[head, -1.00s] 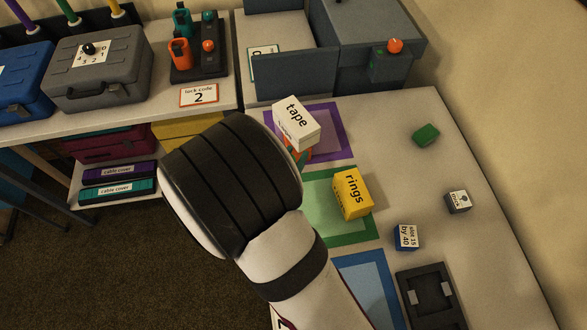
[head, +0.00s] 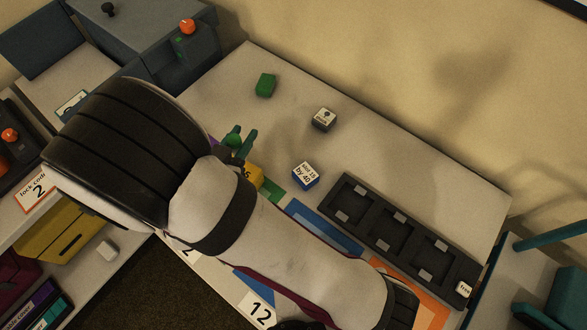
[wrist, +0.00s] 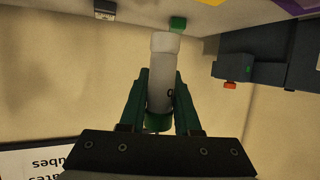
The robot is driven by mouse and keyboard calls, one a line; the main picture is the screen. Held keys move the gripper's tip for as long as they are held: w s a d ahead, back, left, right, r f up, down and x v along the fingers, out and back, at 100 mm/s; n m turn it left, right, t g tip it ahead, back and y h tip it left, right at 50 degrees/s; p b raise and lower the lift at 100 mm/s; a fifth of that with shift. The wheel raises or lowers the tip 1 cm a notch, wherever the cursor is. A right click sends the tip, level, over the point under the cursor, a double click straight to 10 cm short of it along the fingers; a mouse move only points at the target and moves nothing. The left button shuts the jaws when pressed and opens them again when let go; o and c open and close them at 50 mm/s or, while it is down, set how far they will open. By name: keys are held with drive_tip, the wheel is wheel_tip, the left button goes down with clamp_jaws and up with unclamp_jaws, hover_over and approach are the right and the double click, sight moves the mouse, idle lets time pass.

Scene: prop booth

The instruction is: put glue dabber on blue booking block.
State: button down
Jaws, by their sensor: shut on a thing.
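In the wrist view my gripper (wrist: 160,98) is shut on the glue dabber (wrist: 161,75), a white tube with a green end and a partly hidden label. In the head view the green fingers of my gripper (head: 243,143) show past my dark wrist, above the table; the dabber is mostly hidden there. The blue booking block (head: 305,175) is a small block with blue sides and a white top reading "by 40". It sits on the table right of and below my gripper, apart from it.
A green block (head: 265,85) and a dark grey labelled block (head: 323,118) stand on the table beyond. A black compartment tray (head: 345,190) lies to the right. A yellow "rings" block (head: 256,177) is partly hidden by my arm. A grey machine with an orange knob (head: 187,27) stands upper left.

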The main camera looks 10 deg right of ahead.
drive_tip(key=s+d+m+g+h, duration=0.2)
drive_tip(key=d+m+g+h, duration=0.4)
drive_tip(key=d, duration=0.8)
drive_tip(key=m, duration=0.1)
hover_over(306, 176)
drive_tip(key=w+d, duration=0.2)
drive_tip(key=d, duration=0.1)
drive_tip(key=f, duration=0.7)
drive_tip(key=shift+a+f, duration=0.1)
drive_tip(key=shift+a, duration=0.15)
drive_tip(key=shift+f, duration=0.2)
drive_tip(key=c, duration=0.6)
unclamp_jaws()
drive_tip(key=shift+f, duration=0.1)
